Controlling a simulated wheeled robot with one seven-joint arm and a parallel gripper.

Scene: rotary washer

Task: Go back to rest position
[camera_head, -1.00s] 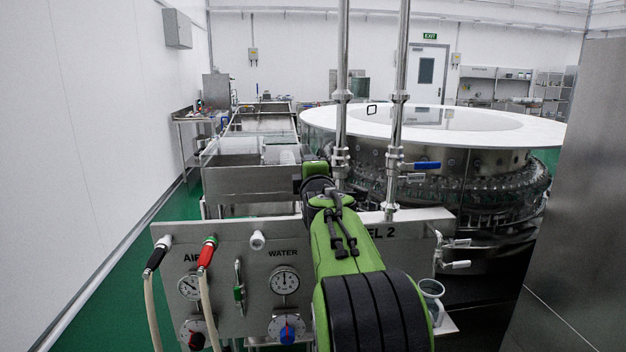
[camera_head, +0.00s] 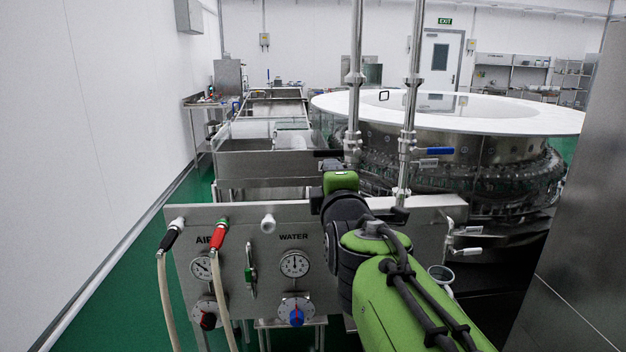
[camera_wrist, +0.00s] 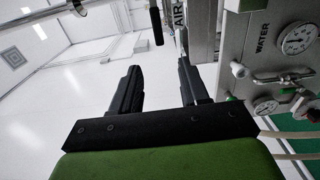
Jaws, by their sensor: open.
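My gripper (camera_wrist: 160,85) shows in the wrist view as two black fingers set wide apart, with nothing between them. It is open and empty. In the head view my green and black arm reaches up from the lower right, in front of the steel panel (camera_head: 238,297). The gripper's fingers cannot be made out there. In the wrist view the panel with its WATER label and gauge (camera_wrist: 297,40) lies to the right of the fingers, apart from them.
The panel carries AIR and WATER gauges (camera_head: 294,264), a black-handled hose (camera_head: 172,236) and a red-handled hose (camera_head: 218,236). The round washer (camera_head: 455,150) stands behind on the right, with two upright pipes in front. Green floor is free along the left wall.

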